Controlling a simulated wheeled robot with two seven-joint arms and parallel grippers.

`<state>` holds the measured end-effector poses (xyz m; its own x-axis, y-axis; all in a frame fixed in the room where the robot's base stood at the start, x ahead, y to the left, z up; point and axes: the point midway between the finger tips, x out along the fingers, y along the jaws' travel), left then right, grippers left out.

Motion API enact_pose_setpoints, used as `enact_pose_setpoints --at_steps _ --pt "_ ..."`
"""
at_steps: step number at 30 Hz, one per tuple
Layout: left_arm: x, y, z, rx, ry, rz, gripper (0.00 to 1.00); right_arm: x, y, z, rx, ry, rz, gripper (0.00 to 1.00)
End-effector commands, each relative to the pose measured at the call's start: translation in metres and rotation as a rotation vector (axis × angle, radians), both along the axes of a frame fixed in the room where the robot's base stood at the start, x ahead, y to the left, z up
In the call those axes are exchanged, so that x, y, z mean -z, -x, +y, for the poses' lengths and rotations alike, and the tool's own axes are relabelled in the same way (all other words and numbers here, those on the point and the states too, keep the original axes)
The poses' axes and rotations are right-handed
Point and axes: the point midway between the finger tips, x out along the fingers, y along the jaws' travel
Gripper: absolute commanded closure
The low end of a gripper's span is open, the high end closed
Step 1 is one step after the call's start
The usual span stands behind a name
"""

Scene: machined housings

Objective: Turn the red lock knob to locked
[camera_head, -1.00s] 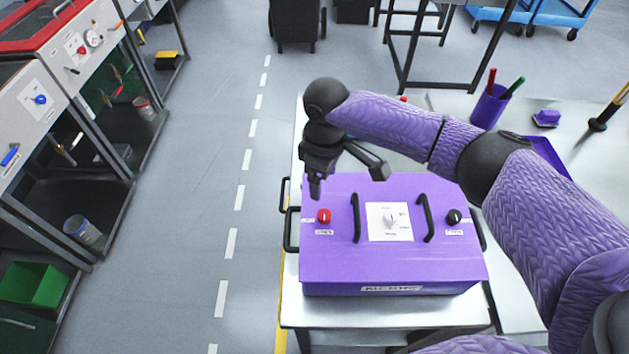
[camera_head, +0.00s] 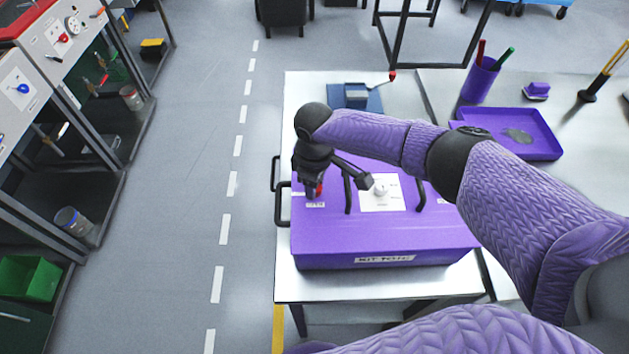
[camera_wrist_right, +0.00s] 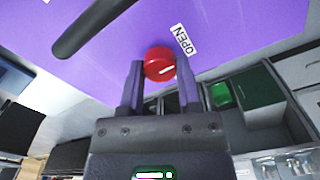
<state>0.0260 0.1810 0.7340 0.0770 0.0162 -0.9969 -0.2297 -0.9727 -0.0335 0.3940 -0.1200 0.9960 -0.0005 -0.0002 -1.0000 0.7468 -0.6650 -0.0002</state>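The red lock knob (camera_head: 319,188) is on the left of the top of the purple housing (camera_head: 385,238), partly hidden behind my right gripper (camera_head: 338,188). In the right wrist view the knob (camera_wrist_right: 159,65) shows a white pointer mark and lies at the gap between the two fingertips of my right gripper (camera_wrist_right: 159,78). The fingers are spread to either side of the knob; I cannot tell if they touch it. My left gripper is not in view.
Two black handles flank a white dial plate (camera_head: 382,204) with a white knob on the housing. A purple tray (camera_head: 545,150) and a pen cup (camera_head: 478,80) stand at right on the table. Open floor lies left.

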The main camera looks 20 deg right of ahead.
Motion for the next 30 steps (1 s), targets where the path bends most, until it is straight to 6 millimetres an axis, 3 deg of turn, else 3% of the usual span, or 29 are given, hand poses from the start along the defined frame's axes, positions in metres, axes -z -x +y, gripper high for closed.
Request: enact_pose_setpoints --at_steps 1,4,17,30 --pt "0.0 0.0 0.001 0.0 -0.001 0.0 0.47 0.0 0.0 0.0 0.0 0.0 0.0 0.79" --pt "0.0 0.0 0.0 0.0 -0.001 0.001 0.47 0.0 0.0 0.0 0.0 0.0 0.0 1.0" --pt "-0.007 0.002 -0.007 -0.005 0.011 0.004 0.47 -0.002 0.0 0.0 0.069 -0.001 0.001 1.0" --pt "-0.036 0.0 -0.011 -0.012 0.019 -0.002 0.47 -0.003 0.001 0.001 0.44 -0.002 0.004 1.0"
